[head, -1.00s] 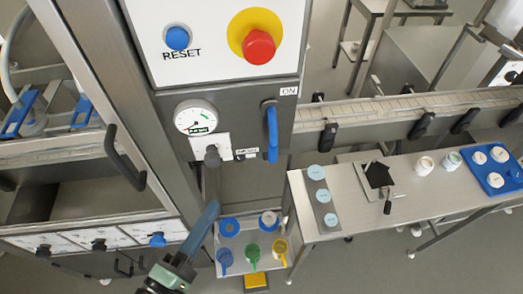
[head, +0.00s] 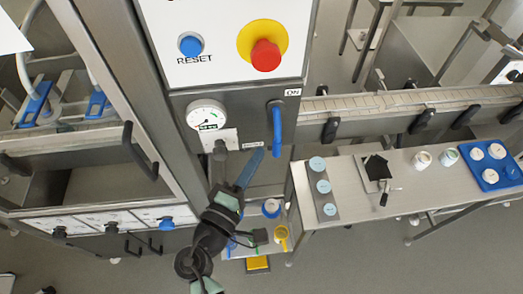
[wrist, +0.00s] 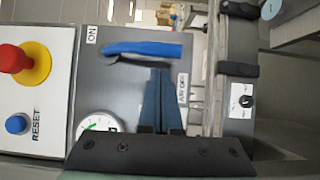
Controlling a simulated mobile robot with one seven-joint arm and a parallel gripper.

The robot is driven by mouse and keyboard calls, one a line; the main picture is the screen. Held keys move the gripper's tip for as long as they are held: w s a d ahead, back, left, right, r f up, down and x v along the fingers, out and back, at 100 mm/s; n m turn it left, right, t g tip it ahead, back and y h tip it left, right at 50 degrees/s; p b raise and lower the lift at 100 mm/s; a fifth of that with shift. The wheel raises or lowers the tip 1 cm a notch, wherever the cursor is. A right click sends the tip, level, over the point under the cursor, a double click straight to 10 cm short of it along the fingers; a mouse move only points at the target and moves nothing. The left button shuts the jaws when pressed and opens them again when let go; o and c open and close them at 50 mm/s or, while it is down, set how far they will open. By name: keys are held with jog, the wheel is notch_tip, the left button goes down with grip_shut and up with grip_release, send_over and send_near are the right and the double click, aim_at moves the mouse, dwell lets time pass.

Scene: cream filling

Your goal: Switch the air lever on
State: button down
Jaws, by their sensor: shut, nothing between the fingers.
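The air lever (head: 277,130) is a blue handle on the grey panel, hanging straight down from its pivot, with the "ON" label (head: 293,92) by its top. In the wrist view the lever (wrist: 148,48) lies sideways, between the "ON" label (wrist: 91,34) and the "AIR OFF" label (wrist: 182,88). My gripper (head: 258,155) is shut and empty, its blue fingers pointing up just left of the lever's lower end. In the wrist view the fingertips (wrist: 160,74) are close below the handle; I cannot tell whether they touch it.
A pressure gauge (head: 207,115) sits left of the lever. The red emergency stop (head: 266,55) and blue reset button (head: 190,44) are on the white panel above. A conveyor (head: 400,108) and a side table (head: 350,205) stand to the right.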

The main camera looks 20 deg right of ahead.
jog(key=shift+d, duration=0.7)
jog(key=shift+s+f, duration=0.1)
jog(key=shift+f, duration=0.05)
jog(key=shift+d+n+b, duration=0.2)
jog(key=shift+n+b, duration=0.1)
jog(key=shift+b, duration=0.2)
